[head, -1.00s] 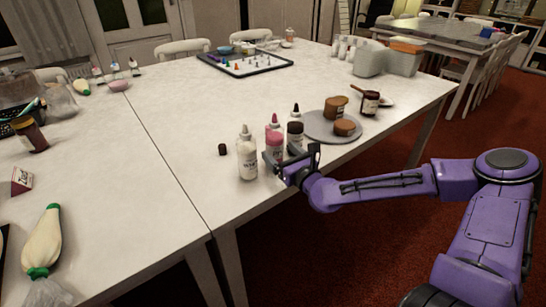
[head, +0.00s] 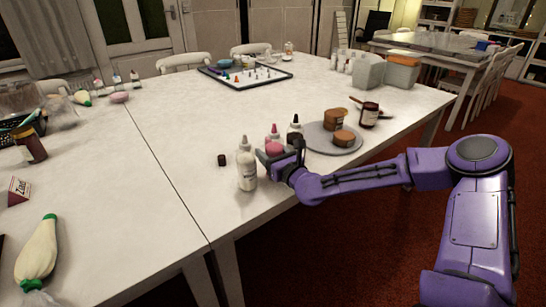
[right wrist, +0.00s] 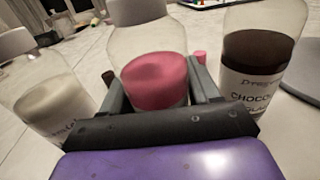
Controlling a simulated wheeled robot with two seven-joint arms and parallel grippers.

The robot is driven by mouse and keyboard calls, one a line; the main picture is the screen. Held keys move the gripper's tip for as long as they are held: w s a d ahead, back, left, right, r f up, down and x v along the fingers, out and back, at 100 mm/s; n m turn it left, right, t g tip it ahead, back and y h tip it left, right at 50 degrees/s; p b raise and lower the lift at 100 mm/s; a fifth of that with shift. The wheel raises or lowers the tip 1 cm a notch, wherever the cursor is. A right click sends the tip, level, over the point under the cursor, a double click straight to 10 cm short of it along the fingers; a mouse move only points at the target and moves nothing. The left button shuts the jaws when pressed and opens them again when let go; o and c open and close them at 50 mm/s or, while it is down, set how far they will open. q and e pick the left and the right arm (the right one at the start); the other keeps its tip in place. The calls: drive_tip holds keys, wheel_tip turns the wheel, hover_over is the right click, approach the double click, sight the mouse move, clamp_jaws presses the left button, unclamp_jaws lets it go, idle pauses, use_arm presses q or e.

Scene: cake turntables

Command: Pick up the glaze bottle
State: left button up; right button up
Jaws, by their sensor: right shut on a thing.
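Three glaze bottles stand in a row near the table's front edge. The pink glaze bottle (head: 273,147) is in the middle, upright, and its lower part is hidden by my right gripper (head: 279,157). The right wrist view shows my fingers closed on both sides of the pink bottle (right wrist: 155,78). The white bottle (head: 247,166) is left of it and the chocolate bottle (head: 295,134) right of it; both also show in the right wrist view, the white one (right wrist: 48,112) and the chocolate one (right wrist: 262,62). My left gripper is not in view.
A grey turntable (head: 321,147) with brown cakes stands to the right, beside a dark jar (head: 369,115). A small dark cap (head: 222,160) lies left of the white bottle. A framed tray (head: 245,74) sits farther back. The table's middle is mostly clear.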

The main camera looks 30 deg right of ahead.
sight(282, 140)
drive_tip(key=shift+r, duration=0.1)
drive_tip(key=shift+r, duration=0.4)
wheel_tip(282, 140, up, 3)
drive_tip(key=shift+s+d+r+p, duration=0.1)
drive_tip(key=shift+p, duration=0.55)
drive_tip(key=s+r+p, duration=0.1)
drive_tip(key=r, duration=0.1)
drive_tip(key=s+d+r+p, duration=0.1)
drive_tip(key=s+r, duration=0.1)
drive_tip(key=shift+s+d+p, duration=0.1)
drive_tip(key=shift+d+p, duration=0.05)
drive_tip(key=shift+p, duration=0.2)
drive_tip(key=s+d+r+p, duration=0.3)
drive_tip(key=s+p, duration=0.5)
drive_tip(key=p, duration=0.6)
drive_tip(key=shift+d+r, duration=0.4)
drive_tip(key=shift+r, duration=0.3)
drive_tip(key=shift+s+d+r, duration=0.2)
drive_tip(key=shift+s+d, duration=0.15)
drive_tip(key=shift+s, duration=0.3)
